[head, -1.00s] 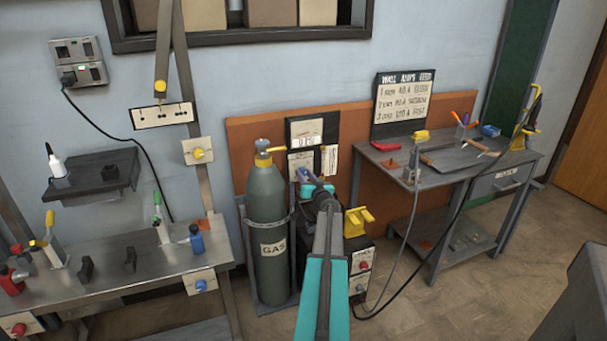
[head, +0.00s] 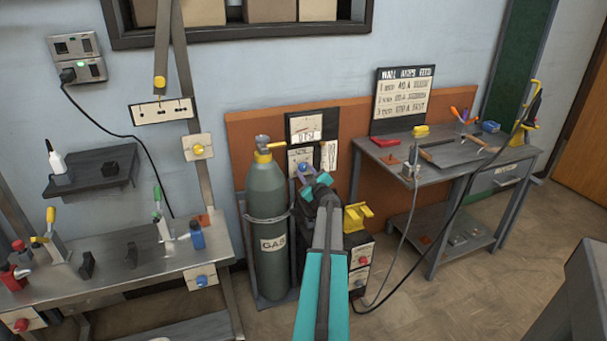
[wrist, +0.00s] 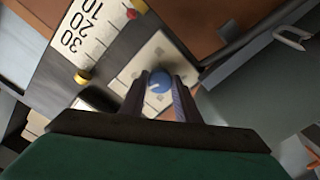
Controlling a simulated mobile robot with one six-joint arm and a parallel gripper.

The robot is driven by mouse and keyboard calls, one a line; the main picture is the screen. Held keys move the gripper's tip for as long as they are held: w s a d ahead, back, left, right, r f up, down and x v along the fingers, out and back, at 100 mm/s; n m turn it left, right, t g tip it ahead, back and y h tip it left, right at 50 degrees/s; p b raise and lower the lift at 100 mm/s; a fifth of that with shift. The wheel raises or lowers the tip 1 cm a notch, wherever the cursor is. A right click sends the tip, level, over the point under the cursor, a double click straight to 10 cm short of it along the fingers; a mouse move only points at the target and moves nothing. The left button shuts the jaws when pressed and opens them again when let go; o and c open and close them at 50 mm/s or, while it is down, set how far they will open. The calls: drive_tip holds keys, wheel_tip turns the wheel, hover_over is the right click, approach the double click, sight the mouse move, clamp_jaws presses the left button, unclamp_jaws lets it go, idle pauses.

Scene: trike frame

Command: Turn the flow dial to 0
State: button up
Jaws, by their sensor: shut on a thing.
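The blue flow dial (wrist: 159,82) sits on a pale plate in the wrist view, with a light pointer mark on its face. It also shows as a small blue spot in the head view (head: 302,167), to the right of the gas cylinder's top. My gripper (wrist: 160,86) has one finger on each side of the dial and is shut on it. In the head view my gripper (head: 306,174) is small and partly hidden by my own arm. The dial's numbers cannot be read.
The grey gas cylinder (head: 268,205) stands close on the left. A yellow bracket (head: 356,217) is on the right.

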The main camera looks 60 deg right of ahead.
drive_tip(key=n, duration=0.2)
drive_tip(key=n+b, duration=0.1)
drive_tip(key=shift+w+a+r+n, duration=0.1)
drive_tip(key=shift+w+n, duration=0.05)
drive_tip(key=shift+n, duration=0.25)
drive_tip(key=n+b, duration=0.2)
drive_tip(key=n, duration=0.1)
drive_tip(key=shift+n, duration=0.3)
drive_tip(key=n+b, duration=0.2)
drive_tip(key=n, duration=0.1)
drive_tip(key=shift+n, duration=0.4)
drive_tip(key=n+b, duration=0.3)
drive_tip(key=n, duration=0.1)
drive_tip(key=shift+a, duration=0.1)
drive_tip(key=n+b, duration=0.3)
drive_tip(key=n, duration=0.1)
drive_tip(key=shift+f, duration=0.25)
drive_tip(key=n+b, duration=0.3)
drive_tip(key=shift+n, duration=0.4)
drive_tip(key=n+b, duration=0.4)
drive_tip(key=n, duration=0.1)
drive_tip(key=shift+f, duration=0.1)
drive_tip(key=shift+n+b, duration=1)
drive_tip(key=shift+n, duration=0.5)
